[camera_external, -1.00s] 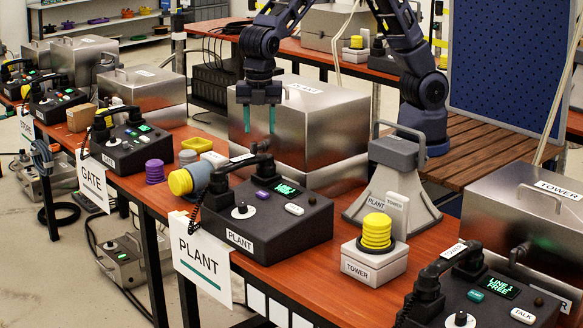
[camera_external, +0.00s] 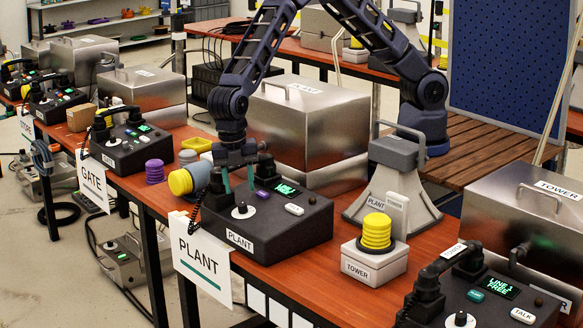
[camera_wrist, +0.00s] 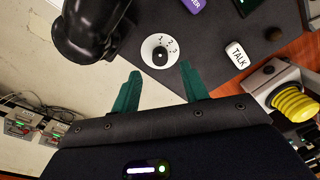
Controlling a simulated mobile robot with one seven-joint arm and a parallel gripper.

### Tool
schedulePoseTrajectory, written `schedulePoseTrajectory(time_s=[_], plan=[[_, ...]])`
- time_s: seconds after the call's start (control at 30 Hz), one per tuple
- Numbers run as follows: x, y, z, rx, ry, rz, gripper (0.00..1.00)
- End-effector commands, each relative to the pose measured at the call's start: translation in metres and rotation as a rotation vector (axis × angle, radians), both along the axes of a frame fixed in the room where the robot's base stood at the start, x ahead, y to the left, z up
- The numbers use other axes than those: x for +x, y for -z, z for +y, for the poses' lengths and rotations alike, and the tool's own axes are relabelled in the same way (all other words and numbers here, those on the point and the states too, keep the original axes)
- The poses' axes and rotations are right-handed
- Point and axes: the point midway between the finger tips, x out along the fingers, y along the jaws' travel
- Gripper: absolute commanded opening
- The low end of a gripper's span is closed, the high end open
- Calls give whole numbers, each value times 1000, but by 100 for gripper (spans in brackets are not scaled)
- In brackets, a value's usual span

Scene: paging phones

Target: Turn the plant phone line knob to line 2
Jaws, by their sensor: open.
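The plant phone (camera_external: 268,222) is a dark box on the red-brown bench, with a "PLANT" label on its front. Its line knob (camera_external: 242,208) is a small black knob on a white round dial, seen from above in the wrist view (camera_wrist: 160,56) with numbers 1, 2 and 3 at its upper right. Which number the knob points to is too small to tell. My gripper (camera_external: 239,184) is open and empty, just above and behind the dial. In the wrist view its green fingertips (camera_wrist: 159,72) stand apart, one on each side below the knob.
The black handset (camera_wrist: 88,28) lies close to the left of the dial. A white TALK button (camera_wrist: 237,54) and a purple button (camera_wrist: 190,5) are nearby. A yellow-topped tower button (camera_external: 375,238) stands right of the phone, and a steel case (camera_external: 305,125) stands behind.

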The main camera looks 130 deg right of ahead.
Motion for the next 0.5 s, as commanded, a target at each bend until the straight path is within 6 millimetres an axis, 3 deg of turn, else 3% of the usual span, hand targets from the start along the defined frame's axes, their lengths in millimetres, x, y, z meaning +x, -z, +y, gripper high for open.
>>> schedulePoseTrajectory(time_s=[0.2,0.5], plan=[[-3,34,2,0,0,1,44],[-4,52,3,-1,0,0,44]])
